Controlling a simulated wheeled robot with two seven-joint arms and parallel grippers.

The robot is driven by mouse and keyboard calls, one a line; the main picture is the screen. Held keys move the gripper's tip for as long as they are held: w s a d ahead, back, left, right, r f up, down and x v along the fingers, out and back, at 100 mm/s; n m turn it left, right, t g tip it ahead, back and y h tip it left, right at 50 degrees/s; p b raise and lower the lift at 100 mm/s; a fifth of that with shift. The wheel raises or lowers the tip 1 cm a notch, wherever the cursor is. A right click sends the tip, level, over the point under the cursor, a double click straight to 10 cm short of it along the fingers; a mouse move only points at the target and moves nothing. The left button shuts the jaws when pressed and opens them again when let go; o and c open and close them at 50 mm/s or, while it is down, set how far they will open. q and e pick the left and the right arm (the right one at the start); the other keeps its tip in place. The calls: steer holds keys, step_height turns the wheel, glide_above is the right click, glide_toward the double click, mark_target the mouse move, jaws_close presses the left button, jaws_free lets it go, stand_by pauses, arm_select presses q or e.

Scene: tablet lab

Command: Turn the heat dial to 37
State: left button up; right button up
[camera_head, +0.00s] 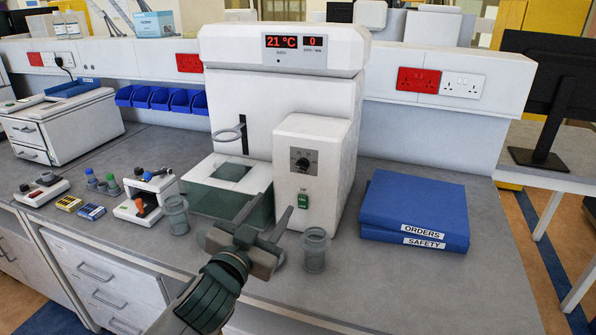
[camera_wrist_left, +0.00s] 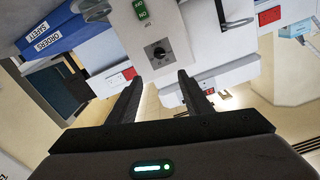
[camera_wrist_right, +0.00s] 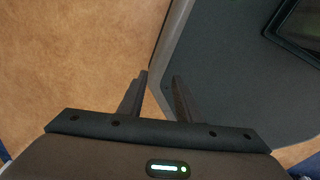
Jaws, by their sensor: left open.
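The heat dial (camera_head: 301,161) is a small black knob on the front of the white control box (camera_head: 318,136). In the left wrist view the dial (camera_wrist_left: 158,52) lies ahead, between and beyond my fingertips. The display (camera_head: 294,41) on the machine reads 21 °C and 0. My left gripper (camera_head: 264,202) is open and empty, in front of and below the dial, apart from it; its fingers also show in the left wrist view (camera_wrist_left: 158,80). My right gripper (camera_wrist_right: 158,78) shows only in its own wrist view, with its fingers apart and nothing between them.
A green switch (camera_head: 303,199) sits below the dial. Clear beakers stand on the bench, one right of my left gripper (camera_head: 316,250) and one left of it (camera_head: 175,215). Blue binders (camera_head: 414,208) lie at the right. Small lab items and a white rack (camera_head: 146,197) stand left.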

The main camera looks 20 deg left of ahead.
arm_select(q)
steer(key=b, duration=0.9)
glide_toward(301, 167)
steer(key=w, duration=0.6)
steer(key=shift+w+r+p, duration=0.1)
steer(key=shift+w+p, duration=0.1)
steer(key=shift+p, duration=0.15)
steer(key=shift+w+d, duration=0.1)
steer(key=shift+w, duration=0.6)
arm_select(e)
steer(key=w+a+t+y, duration=0.1)
steer(key=w+a, duration=0.3)
steer(key=w, duration=0.6)
steer(key=w+a+t, duration=0.4)
steer(key=w, duration=0.5)
steer(key=shift+w+r+t+y, duration=0.3)
steer(key=shift+w+r+y, duration=0.1)
